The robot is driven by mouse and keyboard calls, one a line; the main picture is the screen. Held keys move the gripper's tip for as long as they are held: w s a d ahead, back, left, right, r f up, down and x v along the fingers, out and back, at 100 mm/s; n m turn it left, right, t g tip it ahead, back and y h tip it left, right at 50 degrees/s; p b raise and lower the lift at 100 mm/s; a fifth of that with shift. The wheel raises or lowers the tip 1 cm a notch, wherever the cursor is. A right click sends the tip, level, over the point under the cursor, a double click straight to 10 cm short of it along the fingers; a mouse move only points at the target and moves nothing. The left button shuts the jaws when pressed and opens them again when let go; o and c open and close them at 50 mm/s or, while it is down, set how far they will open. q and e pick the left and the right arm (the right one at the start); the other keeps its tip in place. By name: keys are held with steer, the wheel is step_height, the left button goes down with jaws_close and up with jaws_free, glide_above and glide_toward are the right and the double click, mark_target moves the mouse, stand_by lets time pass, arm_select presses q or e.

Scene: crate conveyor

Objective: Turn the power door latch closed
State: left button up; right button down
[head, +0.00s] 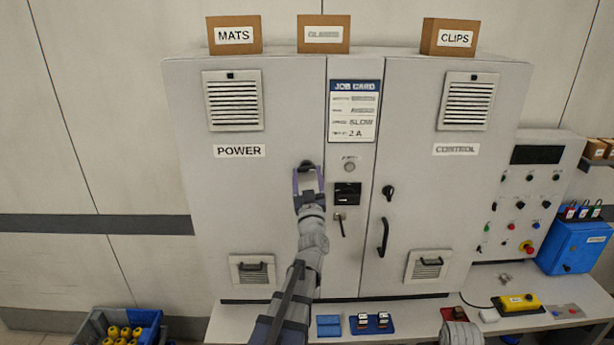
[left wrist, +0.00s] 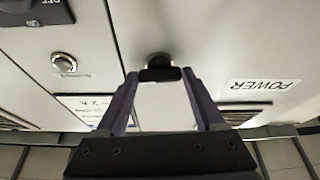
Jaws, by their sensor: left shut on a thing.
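The power door (head: 230,190) of the grey cabinet, labelled POWER, looks flush in its frame. Its dark latch (head: 306,165) sits near the door's right edge. My left gripper (head: 307,173) reaches up to the latch from below. In the left wrist view my left gripper (left wrist: 160,76) has its two purple fingers on either side of the dark latch (left wrist: 159,62), shut on its grip. The fingers hide part of the latch, and its exact angle is hard to tell. My right gripper is not in view.
Right of the latch, the centre panel has a round button (head: 349,167), a black switch (head: 347,193) and a key-like lever (head: 340,220). The control door has its own black latch (head: 388,191) and handle (head: 383,238). A bench (head: 400,325) with small items runs below.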

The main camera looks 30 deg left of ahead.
arm_select(q)
steer(key=n+g+y, duration=0.1)
steer(key=n, duration=0.1)
steer(key=n+g+y+p, duration=0.1)
steer(key=n, duration=0.2)
steer(key=shift+w+d+r, duration=0.15)
steer(key=shift+r, duration=0.05)
steer(key=n+g+p, duration=0.1)
steer(key=n, duration=0.2)
steer(key=n+g+y+p, duration=0.1)
steer(key=n, duration=0.2)
steer(key=shift+d+r+g, duration=0.1)
steer(key=shift+r+g, duration=0.1)
steer(key=shift+g, duration=0.2)
steer(key=n+g+p, duration=0.1)
steer(key=n+p, duration=0.1)
steer(key=n, duration=0.1)
steer(key=n+g+p, duration=0.1)
steer(key=n+p, duration=0.1)
steer(key=n, duration=0.1)
steer(key=shift+w+r, duration=0.1)
steer(key=shift+r, duration=0.05)
steer(key=shift+n+g+h+p, duration=0.5)
steer(key=shift+n+p, duration=0.5)
steer(key=shift+n, duration=0.5)
steer(key=shift+d, duration=0.1)
steer(key=o, duration=1.4)
steer(key=shift+v, duration=3.95)
